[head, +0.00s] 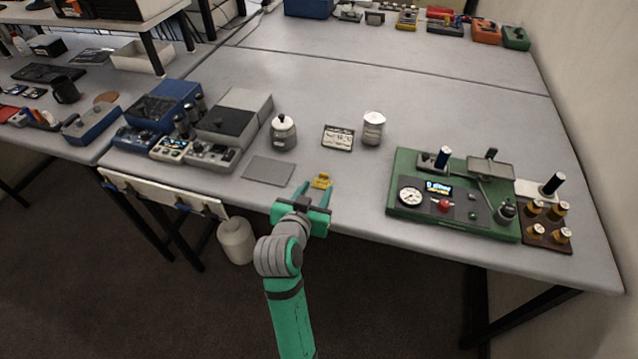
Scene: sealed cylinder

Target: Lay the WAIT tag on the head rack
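A small yellow piece (321,181), which may be the WAIT tag, is near the front edge of the grey table; its lettering is too small to read. My gripper (316,186) points away from me with its teal fingers apart, and the yellow piece shows between the fingertips, closer to the right one. I cannot tell whether a finger touches it. A brown rack (548,240) holding several amber, white-topped cylinders stands at the far right beside the green device; it may be the head rack, but no label is readable.
A green instrument panel (455,226) stands left of the brown rack. A flat grey plate (268,170), a lidded jar (283,132), a small framed card (338,138) and a metal can (373,128) surround the yellow piece. Blue and grey devices (235,115) stand left. The table's middle back is clear.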

